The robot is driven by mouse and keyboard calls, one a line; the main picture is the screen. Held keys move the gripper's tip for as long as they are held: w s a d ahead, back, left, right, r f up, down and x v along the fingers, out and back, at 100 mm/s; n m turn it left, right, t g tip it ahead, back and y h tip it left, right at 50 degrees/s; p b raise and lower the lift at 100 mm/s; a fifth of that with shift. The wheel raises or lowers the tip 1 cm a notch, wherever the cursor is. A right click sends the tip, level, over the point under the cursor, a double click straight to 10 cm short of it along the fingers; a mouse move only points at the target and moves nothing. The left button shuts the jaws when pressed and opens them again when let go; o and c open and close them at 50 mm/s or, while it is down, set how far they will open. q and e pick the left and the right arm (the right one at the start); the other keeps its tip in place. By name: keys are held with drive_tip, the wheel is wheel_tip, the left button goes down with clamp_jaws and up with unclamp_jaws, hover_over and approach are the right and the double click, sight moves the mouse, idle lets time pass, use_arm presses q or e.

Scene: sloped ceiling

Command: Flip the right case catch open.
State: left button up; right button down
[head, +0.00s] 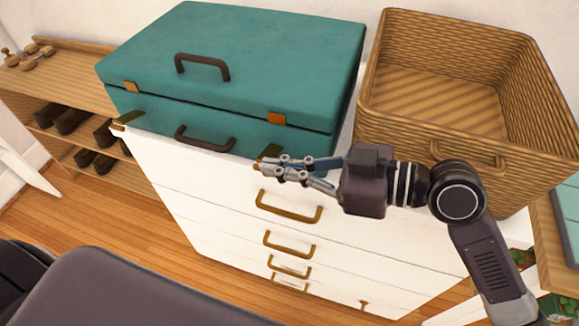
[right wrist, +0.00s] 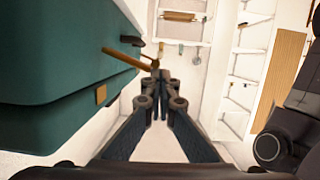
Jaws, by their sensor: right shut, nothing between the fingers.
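A teal case (head: 235,50) lies shut on a white chest of drawers, its front toward me. The right catch has a brass plate (head: 277,118) on the lid and a brass lever (head: 269,151) lower down. This lever stands out from the case front, apart from the plate. It also shows jutting out in the right wrist view (right wrist: 122,58). The left catch lever (head: 127,118) stands out in the same way. My right gripper (head: 261,161) is shut and empty, its tips close beside the right lever; contact is unclear. My left gripper is not in view.
A wicker basket (head: 395,132) stands on the chest (head: 225,190) to the right of the case. Two brown handles, one on the lid (head: 202,62) and one on the body (head: 204,140), jut forward. A shoe rack (head: 50,95) stands at the left.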

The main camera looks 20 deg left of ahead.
drive_tip(key=shift+v, duration=5.75)
drive_tip(key=d+f+m+t+h, duration=0.2)
drive_tip(key=d+f+m+h, duration=0.15)
drive_tip(key=f, duration=0.75)
drive_tip(key=d+f+m+t+h, duration=0.3)
drive_tip(key=f+m+h, duration=0.15)
drive_tip(key=f, duration=0.55)
drive_tip(key=s+d+f+m+g+h, duration=0.1)
drive_tip(key=s+d+f+m+h, duration=0.4)
drive_tip(key=d, duration=0.3)
drive_tip(key=s+d+f+m+g+h, duration=0.1)
drive_tip(key=s+d+f+m+h, duration=0.1)
drive_tip(key=s+d+f+m, duration=0.45)
wheel_tip(320, 180, down, 27)
drive_tip(key=d+n+g, duration=0.1)
drive_tip(key=n, duration=0.2)
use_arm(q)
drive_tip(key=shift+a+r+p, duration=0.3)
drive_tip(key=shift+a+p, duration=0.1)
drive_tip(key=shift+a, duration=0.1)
use_arm(e)
drive_tip(key=s+d+f+g, duration=0.1)
drive_tip(key=s+d+f, duration=0.2)
drive_tip(key=s+f, duration=1.1)
drive_tip(key=s, duration=0.3)
drive_tip(key=shift+s+f, duration=0.2)
drive_tip(key=shift+f, duration=0.1)
